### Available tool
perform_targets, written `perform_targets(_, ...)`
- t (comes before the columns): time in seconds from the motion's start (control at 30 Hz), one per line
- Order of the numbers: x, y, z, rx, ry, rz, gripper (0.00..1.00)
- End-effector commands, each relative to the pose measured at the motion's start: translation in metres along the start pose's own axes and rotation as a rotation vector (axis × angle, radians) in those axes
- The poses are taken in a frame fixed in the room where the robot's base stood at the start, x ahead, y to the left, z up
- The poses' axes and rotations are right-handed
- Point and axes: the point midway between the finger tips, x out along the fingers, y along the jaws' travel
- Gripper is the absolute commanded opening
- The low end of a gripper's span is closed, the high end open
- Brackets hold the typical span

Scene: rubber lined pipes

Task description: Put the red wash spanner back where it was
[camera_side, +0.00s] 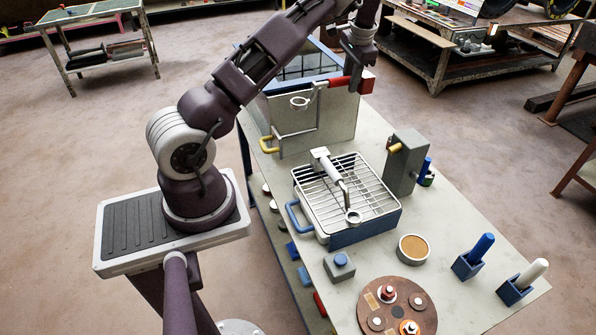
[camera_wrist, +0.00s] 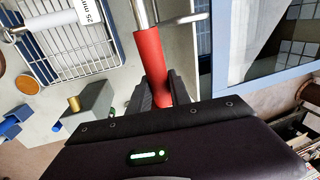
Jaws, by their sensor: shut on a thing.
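The red wash spanner has a red handle (camera_side: 338,82) and a metal shaft ending in a ring (camera_side: 300,102). My gripper (camera_side: 361,82) is shut on the handle, above the back of the bench. In the wrist view the red handle (camera_wrist: 148,65) runs between my dark fingers (camera_wrist: 160,92), with its metal shaft leading up out of frame. The spanner lies roughly level in front of the grey tank (camera_side: 340,120). A thin metal rod (camera_side: 318,112) is close to the shaft; I cannot tell whether they touch. The spanner's far end is outside the wrist view.
A white-handled spanner (camera_side: 328,167) labelled 25 mm lies on a wire rack over a blue-handled tray (camera_side: 335,240). A grey block (camera_side: 403,165) with a yellow knob stands right of it. A tan-filled dish (camera_side: 412,249), round board (camera_side: 372,322) and blue holders (camera_side: 467,265) occupy the bench front.

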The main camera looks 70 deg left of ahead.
Motion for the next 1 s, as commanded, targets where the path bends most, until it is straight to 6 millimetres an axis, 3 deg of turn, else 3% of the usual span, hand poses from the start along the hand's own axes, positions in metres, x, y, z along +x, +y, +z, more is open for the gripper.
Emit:
perform_targets(0.17, 0.032, 0.004, 0.002, -0.003, -0.006, 0.0, 0.0)
perform_targets(0.57, 0.133, 0.025, 0.003, 0.0, -0.013, 0.0, 0.0)
perform_targets(0.7, 0.143, 0.027, 0.002, 0.0, -0.01, -0.001, 0.0)
perform_targets(0.9, 0.143, 0.027, 0.002, 0.0, -0.01, -0.001, 0.0)
perform_targets(1.0, 0.157, 0.03, 0.003, 0.0, -0.013, -0.001, 0.0)
